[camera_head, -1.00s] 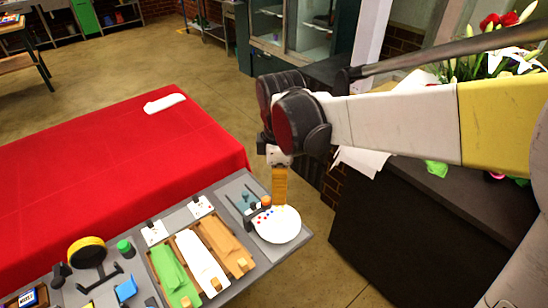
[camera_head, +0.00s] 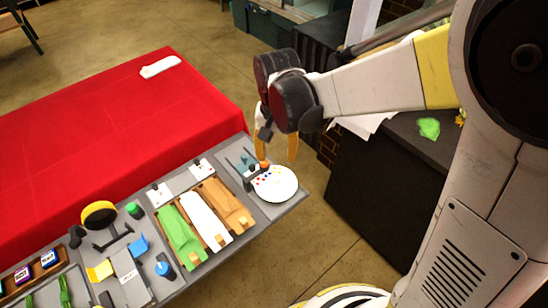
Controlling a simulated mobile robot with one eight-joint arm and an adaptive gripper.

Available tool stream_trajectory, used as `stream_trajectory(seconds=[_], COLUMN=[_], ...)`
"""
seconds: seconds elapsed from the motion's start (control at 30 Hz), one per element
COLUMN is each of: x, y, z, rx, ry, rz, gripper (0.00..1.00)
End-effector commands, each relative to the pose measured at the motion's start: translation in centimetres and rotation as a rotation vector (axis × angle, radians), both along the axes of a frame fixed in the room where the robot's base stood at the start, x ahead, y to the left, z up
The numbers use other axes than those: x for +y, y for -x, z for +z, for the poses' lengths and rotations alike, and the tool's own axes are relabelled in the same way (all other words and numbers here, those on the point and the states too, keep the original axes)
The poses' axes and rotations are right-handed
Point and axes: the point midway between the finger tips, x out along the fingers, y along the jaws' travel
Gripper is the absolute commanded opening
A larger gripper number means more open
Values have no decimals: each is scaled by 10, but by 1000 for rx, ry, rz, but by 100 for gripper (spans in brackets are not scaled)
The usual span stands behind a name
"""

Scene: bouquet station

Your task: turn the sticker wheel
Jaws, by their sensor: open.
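The sticker wheel appears to be the white round disc (camera_head: 275,184) with small coloured dots at the right end of the grey station. A dark bracket and a small orange piece (camera_head: 265,165) are at its upper left edge. My gripper (camera_head: 276,142) is above and behind the disc, pointing down, with its yellow-orange fingers spread apart and empty. One finger is partly hidden behind the dark wrist part. I see no contact between the fingers and the disc.
Green, white and brown wrapping sheets (camera_head: 205,222) lie in a tray left of the disc. A tape roll (camera_head: 99,214) stands farther left. A red-covered table (camera_head: 110,130) lies behind. A dark counter (camera_head: 390,190) stands at the right.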

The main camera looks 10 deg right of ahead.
Motion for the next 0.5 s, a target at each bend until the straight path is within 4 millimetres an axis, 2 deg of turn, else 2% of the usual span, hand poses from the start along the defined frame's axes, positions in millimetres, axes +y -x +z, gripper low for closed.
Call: stream_trajectory(seconds=[0.3, 0.5], x=[0, 0], y=[0, 0], z=[-60, -92], rx=[0, 0], ry=[0, 0], rz=[-1, 0], gripper=[48, 48])
